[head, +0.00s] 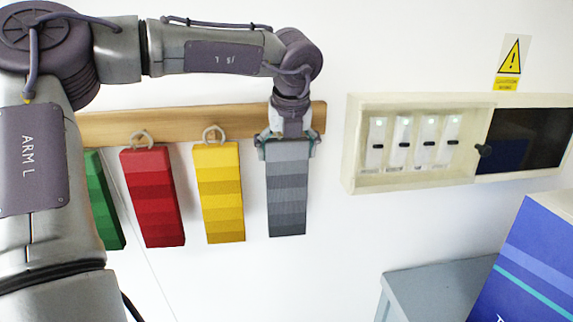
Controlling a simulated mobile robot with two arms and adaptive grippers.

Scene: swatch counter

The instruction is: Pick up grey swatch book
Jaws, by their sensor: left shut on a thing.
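The grey swatch book (287,195) hangs upright at the right end of a wooden rail (180,117) on the wall. It has bands of lighter and darker grey. My left gripper (287,142) comes down from above and is shut on the top edge of the grey swatch book. The gripper hides the book's top, so I cannot tell whether its ring is still on a peg. My right gripper is not in view.
A yellow swatch book (219,195), a red one (153,197) and a partly hidden green one (105,205) hang to the left. A cream switch box (415,145) is on the wall to the right. A grey cabinet (435,288) and a blue box (530,265) stand lower right.

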